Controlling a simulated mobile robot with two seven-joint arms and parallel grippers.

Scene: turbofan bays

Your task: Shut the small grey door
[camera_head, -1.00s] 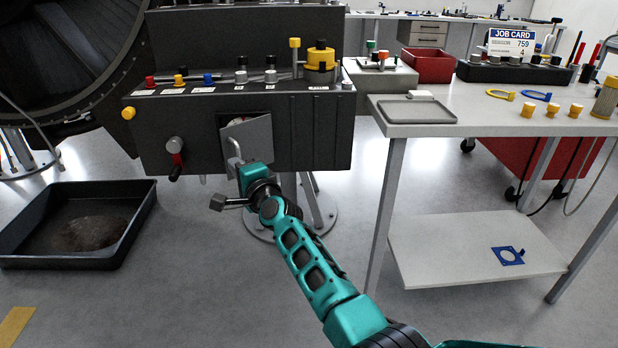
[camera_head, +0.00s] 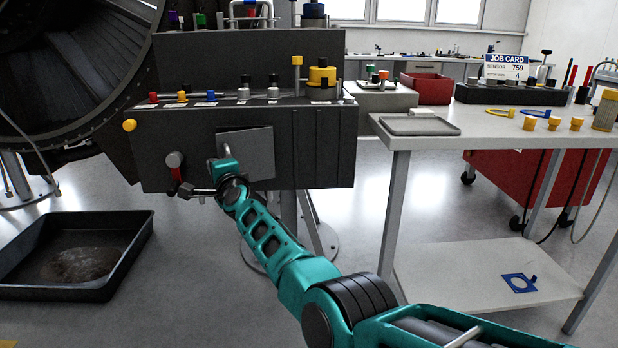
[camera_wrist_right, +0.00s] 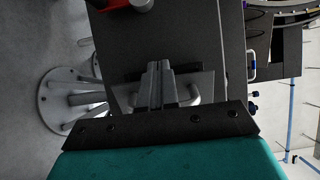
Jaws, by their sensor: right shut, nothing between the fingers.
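The small grey door (camera_head: 257,149) is a flat panel on the front of the dark cabinet (camera_head: 318,150). It lies close to the cabinet face and looks slightly skewed; I cannot tell if it is flush. My right gripper (camera_head: 224,158) is at the door's left part, beside a pale bent handle, and hides its lower left corner. In the right wrist view the gripper's fingers (camera_wrist_right: 160,78) are together and empty, in front of the door (camera_wrist_right: 207,82). Whether they touch it is unclear. My left gripper is out of view.
A red-and-black lever (camera_head: 176,170) sits left of the door. Knobs and switches line the cabinet's top ledge. A black tray (camera_head: 120,262) lies on the floor at left. A grey table (camera_head: 390,139) stands at right, with open floor between.

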